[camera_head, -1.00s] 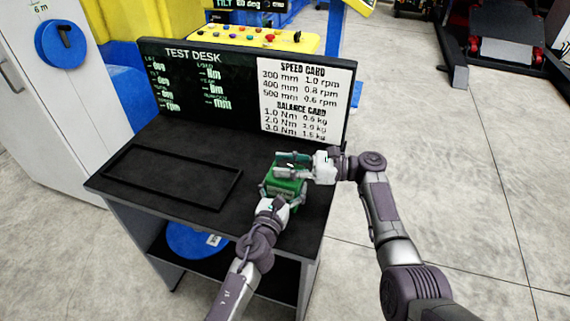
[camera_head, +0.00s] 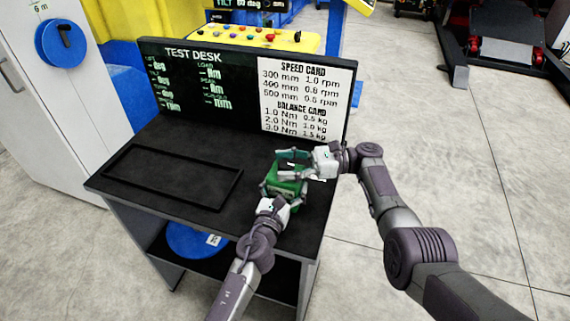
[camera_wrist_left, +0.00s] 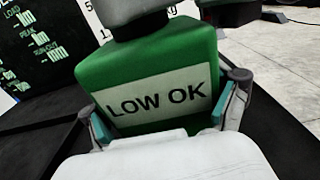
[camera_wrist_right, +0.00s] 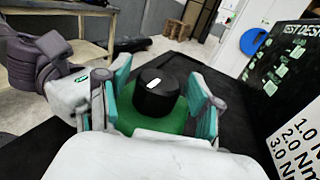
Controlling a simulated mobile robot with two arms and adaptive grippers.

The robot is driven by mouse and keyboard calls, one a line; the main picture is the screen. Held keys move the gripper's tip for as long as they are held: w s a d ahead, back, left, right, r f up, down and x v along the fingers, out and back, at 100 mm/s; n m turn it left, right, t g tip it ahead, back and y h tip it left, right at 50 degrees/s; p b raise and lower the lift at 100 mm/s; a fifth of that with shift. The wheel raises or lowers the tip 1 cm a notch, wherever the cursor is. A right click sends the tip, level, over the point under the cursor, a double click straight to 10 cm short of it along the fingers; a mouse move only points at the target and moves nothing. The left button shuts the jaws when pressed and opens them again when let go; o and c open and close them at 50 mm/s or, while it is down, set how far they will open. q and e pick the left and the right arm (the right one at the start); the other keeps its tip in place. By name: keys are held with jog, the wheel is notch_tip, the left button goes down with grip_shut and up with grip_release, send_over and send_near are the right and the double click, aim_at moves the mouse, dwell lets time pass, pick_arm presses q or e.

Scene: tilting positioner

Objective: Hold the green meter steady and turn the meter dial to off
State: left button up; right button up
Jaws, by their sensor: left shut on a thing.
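The green meter (camera_head: 284,189) stands on the right part of the black desk. Its front label (camera_wrist_left: 160,98) reads "LOW OK" in the left wrist view. My left gripper (camera_head: 280,196) is shut on the meter's body, one finger on each side; it also shows in the left wrist view (camera_wrist_left: 168,115). The black meter dial (camera_wrist_right: 157,92) with a white mark sits on top of the meter. My right gripper (camera_wrist_right: 160,98) is open around the dial, with a visible gap on each side; it also shows in the head view (camera_head: 292,163).
The desk (camera_head: 255,205) has an empty black-rimmed tray area (camera_head: 235,192) at its left. A test board (camera_head: 210,85) with speed and balance cards stands along the back edge. A yellow button panel (camera_head: 255,38) is behind it. The desk's right edge is close to the meter.

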jog(key=d, duration=0.7)
jog(key=shift+w+d, duration=0.3)
jog(key=shift+w, duration=0.05)
jog(key=w+d+f+n+t+h, duration=0.1)
jog(key=d, duration=0.1)
jog(key=d+f+n+t+h, duration=0.1)
jog(key=d+h, duration=0.1)
jog(key=w+d+f+n+t+h, duration=0.1)
jog(key=shift+w+d+f+h, duration=0.3)
jog(key=shift+d+f, duration=0.1)
jog(key=w+d+n+t+h, duration=0.1)
jog(key=d+n+t+h, duration=0.2)
jog(key=d+n+h, duration=0.15)
jog(key=s+a+r+n+t, duration=0.7)
jog(key=s+a+n, duration=0.45)
jog(key=n, duration=0.65)
jog(key=shift+g, duration=0.6)
jog(key=x, duration=1)
jog(key=shift+w+a+r, duration=0.1)
jog(key=shift+r, duration=0.25)
jog(key=shift+c, duration=0.2)
